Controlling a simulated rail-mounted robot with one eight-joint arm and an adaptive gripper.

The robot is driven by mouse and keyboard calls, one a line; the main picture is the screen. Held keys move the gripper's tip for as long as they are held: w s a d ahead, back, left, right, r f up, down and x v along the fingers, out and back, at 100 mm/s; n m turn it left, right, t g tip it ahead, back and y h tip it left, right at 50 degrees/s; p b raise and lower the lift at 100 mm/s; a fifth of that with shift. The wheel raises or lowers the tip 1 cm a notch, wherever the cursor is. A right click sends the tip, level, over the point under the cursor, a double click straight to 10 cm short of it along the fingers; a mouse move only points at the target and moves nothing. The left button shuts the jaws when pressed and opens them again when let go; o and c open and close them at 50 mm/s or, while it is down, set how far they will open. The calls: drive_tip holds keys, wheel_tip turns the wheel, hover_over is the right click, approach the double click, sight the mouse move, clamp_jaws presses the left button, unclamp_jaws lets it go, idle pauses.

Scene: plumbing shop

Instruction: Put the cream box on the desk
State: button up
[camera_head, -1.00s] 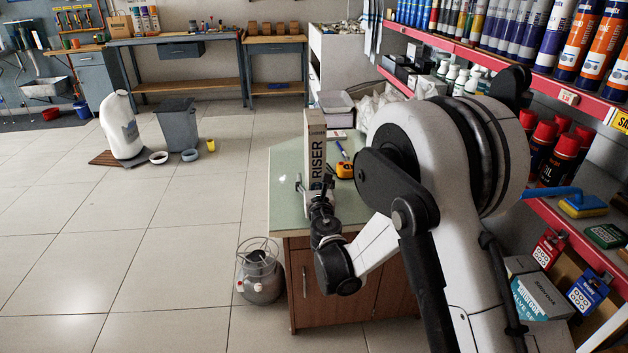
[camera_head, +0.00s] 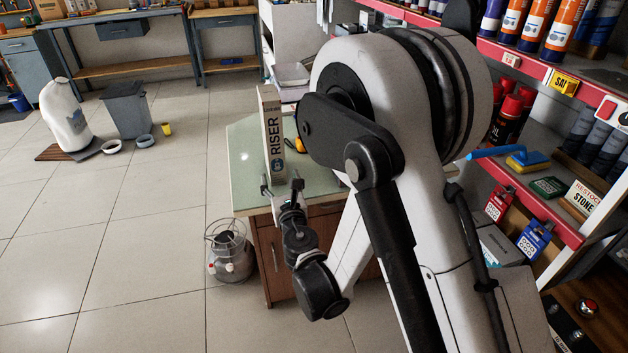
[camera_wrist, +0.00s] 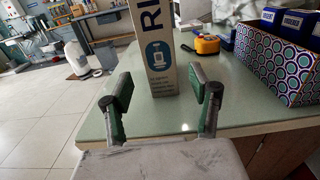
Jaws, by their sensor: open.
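The cream box (camera_head: 272,138), tall and narrow with "RISER" in dark letters, stands upright on the green top of the desk (camera_head: 242,150). In the wrist view the lower part of the cream box (camera_wrist: 158,50) rises beyond my fingertips, and its top is cut off. My gripper (camera_head: 283,186) is at the near edge of the desk, in front of the box. In the wrist view my gripper (camera_wrist: 163,92) is open, with its two fingers spread and nothing between them. The box appears slightly beyond the fingers, apart from them.
On the desk a yellow tape measure (camera_wrist: 207,44) lies right of the box, and a patterned bin (camera_wrist: 275,65) holding blue boxes stands farther right. A gas canister (camera_head: 230,255) stands on the floor left of the desk. Shelving (camera_head: 545,215) with goods lines the right side.

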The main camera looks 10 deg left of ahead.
drive_tip(key=shift+d, duration=0.1)
drive_tip(key=w+d+r+m+h, duration=0.1)
drive_tip(key=d+r+m+h, duration=0.3)
drive_tip(key=d+r+m, duration=0.5)
drive_tip(key=w+d+r+m+h, duration=0.25)
drive_tip(key=d+m, duration=0.45)
drive_tip(key=d, duration=0.5)
drive_tip(key=s+d+r+m+g+h, duration=0.35)
drive_tip(key=s+d+m, duration=0.55)
drive_tip(key=d, duration=0.4)
drive_tip(key=s+d+f+m+g+y, duration=0.1)
drive_tip(key=s+d+m, duration=0.3)
drive_tip(key=s+m, duration=0.4)
drive_tip(key=s+d+f+m+g+y, duration=0.1)
drive_tip(key=s+d+f+m+g, duration=0.1)
drive_tip(key=s+m, duration=0.6)
drive_tip(key=s+d+g, duration=0.1)
drive_tip(key=s+g, duration=0.1)
drive_tip(key=s, duration=0.4)
drive_tip(key=shift+s+d+g, duration=0.25)
drive_tip(key=shift+d+g, duration=0.1)
drive_tip(key=shift+d, duration=0.05)
